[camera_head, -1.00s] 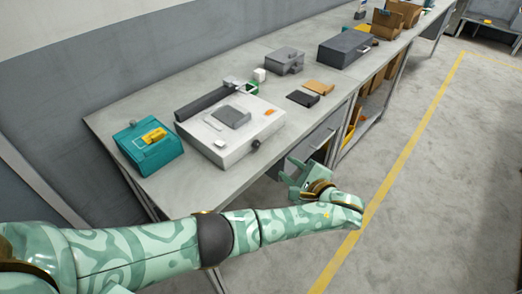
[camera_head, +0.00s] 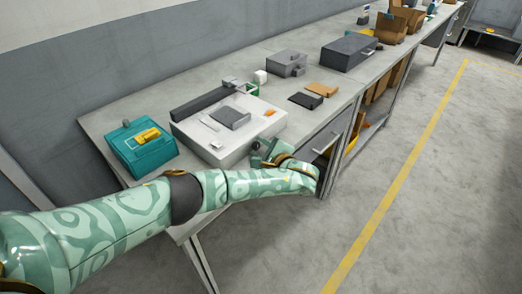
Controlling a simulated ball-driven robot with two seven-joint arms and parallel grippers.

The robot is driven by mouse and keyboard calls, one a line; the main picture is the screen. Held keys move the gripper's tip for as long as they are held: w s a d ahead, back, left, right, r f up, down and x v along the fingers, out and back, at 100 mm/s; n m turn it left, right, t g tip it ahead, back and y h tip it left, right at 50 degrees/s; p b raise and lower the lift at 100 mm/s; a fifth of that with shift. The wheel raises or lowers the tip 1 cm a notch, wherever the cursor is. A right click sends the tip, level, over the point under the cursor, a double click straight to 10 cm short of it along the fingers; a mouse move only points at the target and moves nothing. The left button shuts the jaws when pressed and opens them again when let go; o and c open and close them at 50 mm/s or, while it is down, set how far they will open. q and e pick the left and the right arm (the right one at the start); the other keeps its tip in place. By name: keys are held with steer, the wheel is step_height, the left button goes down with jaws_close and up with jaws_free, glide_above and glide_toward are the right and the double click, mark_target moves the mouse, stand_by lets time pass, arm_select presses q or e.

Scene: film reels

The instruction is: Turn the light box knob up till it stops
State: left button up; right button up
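The light box (camera_head: 210,153) is a low white box on the bench, with a grey plate (camera_head: 231,118) and small pieces on its top. Its dark knob was on the front face near the right end; my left gripper now covers that spot. My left gripper (camera_head: 259,154) is at the front face of the box, its fingers pointing at it. The fingers are small and partly hidden by the hand, so I cannot tell whether they touch or hold the knob. My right gripper is not in view.
A teal box (camera_head: 145,153) with a yellow item stands left of the light box. A black bar (camera_head: 203,102) lies behind it. Grey boxes (camera_head: 287,63) and dark and orange flat pieces (camera_head: 306,99) lie farther along the bench (camera_head: 110,121). The floor at right is clear.

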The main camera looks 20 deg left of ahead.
arm_select(q)
steer(key=c, duration=0.7)
